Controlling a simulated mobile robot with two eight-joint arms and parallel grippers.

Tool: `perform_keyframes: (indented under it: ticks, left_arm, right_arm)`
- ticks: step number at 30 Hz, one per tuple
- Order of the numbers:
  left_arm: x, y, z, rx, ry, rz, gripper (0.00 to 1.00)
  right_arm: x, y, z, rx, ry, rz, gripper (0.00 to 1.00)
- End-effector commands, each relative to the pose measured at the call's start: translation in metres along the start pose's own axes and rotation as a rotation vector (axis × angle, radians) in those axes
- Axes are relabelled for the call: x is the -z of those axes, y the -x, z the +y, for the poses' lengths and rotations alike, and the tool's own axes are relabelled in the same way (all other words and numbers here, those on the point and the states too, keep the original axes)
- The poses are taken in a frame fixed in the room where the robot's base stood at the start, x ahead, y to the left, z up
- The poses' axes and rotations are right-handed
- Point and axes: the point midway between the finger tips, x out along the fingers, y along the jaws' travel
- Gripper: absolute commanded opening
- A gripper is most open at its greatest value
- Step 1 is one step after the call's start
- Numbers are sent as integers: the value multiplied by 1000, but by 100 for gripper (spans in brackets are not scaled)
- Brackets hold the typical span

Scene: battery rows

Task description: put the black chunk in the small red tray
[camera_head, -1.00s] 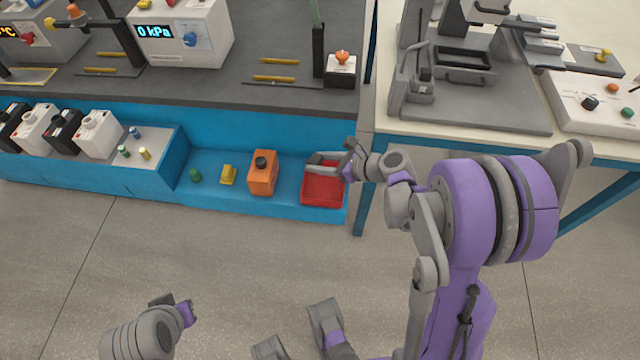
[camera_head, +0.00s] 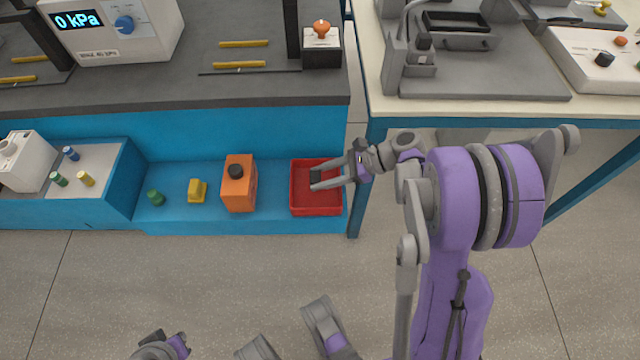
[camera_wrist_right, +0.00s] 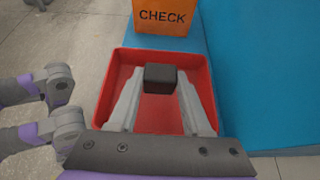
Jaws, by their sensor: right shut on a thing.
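The small red tray (camera_head: 317,210) sits at the right end of the low blue shelf. My right gripper (camera_head: 315,181) reaches over it from the right. It is shut on the black chunk (camera_head: 316,174), a small dark block. In the right wrist view the black chunk (camera_wrist_right: 160,78) sits between the fingertips (camera_wrist_right: 160,88), within the outline of the red tray (camera_wrist_right: 203,84). I cannot tell whether the chunk touches the tray floor. My left gripper (camera_head: 179,344) shows only partly at the bottom edge, and its jaws are unclear.
An orange box (camera_head: 239,190) marked CHECK stands left of the tray, with a yellow block (camera_head: 197,190) and a green piece (camera_head: 155,198) farther left. The grey-topped bench (camera_head: 190,95) rises behind. The white table (camera_head: 610,118) stands to the right.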

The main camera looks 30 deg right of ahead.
Motion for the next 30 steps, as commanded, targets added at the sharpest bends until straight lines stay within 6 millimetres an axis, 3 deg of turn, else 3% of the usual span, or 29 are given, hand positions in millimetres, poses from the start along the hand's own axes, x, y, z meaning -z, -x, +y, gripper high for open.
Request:
perform_keyframes:
  ticks: [7, 17, 18, 23, 30]
  left_arm:
    - [-3, -13, 0, 0, 0, -3, 0]
    - [-3, -14, 0, 0, 0, -3, 0]
    - [-3, -14, 0, 0, 0, -3, 0]
    - [-3, -14, 0, 0, 0, -3, 0]
    - [-3, -14, 0, 0, 0, -3, 0]
  right_arm:
    - [29, -16, 0, 0, 0, 0, 0]
    - [32, -18, 0, 1, 0, 0, 0]
    - [32, -18, 0, 1, 0, 0, 52]
    - [31, -17, 0, 1, 0, 0, 79]
    - [31, -17, 0, 1, 0, 0, 79]
